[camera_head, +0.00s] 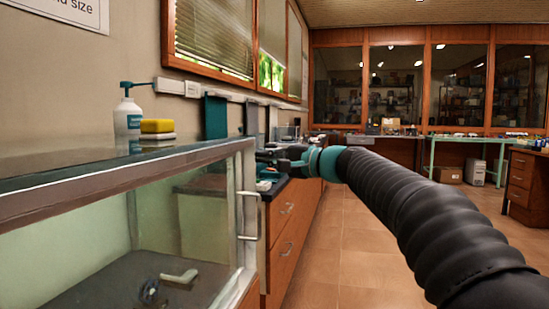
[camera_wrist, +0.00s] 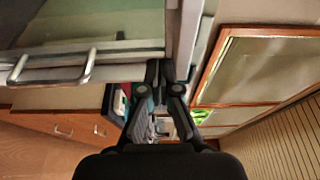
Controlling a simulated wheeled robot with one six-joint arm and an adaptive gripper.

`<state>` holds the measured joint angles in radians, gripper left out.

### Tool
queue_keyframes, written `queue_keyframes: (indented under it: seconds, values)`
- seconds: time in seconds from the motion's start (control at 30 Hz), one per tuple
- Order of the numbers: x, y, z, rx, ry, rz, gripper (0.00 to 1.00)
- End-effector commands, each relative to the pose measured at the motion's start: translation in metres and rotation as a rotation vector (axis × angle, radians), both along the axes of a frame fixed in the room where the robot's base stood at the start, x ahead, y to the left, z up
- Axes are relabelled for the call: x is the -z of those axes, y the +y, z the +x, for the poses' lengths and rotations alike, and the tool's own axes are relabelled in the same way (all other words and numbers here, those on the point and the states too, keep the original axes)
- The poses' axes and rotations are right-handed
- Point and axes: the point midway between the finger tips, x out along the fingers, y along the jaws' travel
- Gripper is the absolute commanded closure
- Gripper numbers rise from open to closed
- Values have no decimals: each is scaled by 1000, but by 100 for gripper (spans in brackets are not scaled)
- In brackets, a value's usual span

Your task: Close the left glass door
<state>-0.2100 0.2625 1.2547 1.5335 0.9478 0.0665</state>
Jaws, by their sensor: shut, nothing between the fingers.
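The glass door (camera_head: 232,222) has a pale frame and a metal bar handle (camera_head: 250,216). It shows at the right end of the glass case (camera_head: 95,190) in the head view; I cannot tell how far it stands open. My gripper (camera_head: 262,157) is just right of the case's upper right corner, partly hidden behind the frame. In the wrist view my gripper (camera_wrist: 160,66) is shut and empty, its fingertips close beside the frame's corner. I cannot tell if they touch. The handle (camera_wrist: 60,68) lies left of the fingers there.
A pump bottle (camera_head: 127,115) and a yellow sponge (camera_head: 157,126) stand on the case top. A wooden drawer counter (camera_head: 288,225) runs behind the case. The tiled floor (camera_head: 350,235) to the right is clear. Wood-framed windows line the wall.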

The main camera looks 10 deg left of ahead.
Motion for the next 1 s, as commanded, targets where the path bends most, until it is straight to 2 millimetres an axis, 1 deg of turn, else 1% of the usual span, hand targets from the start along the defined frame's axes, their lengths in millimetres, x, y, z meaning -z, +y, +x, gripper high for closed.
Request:
queue_keyframes:
  seconds: [0.03, 0.1, 0.33, 0.5, 0.7, 1.0]
  values:
    - [-1, 9, 4, -1, 1, -1, 100]
    - [-1, 20, 8, -3, 0, -1, 100]
    - [-1, 49, 21, 0, -1, -1, 100]
    - [0, 49, 1, 0, -1, 0, 100]
    - [0, 50, -14, 1, -1, -2, 100]
    - [0, 50, -19, 2, -1, -1, 100]
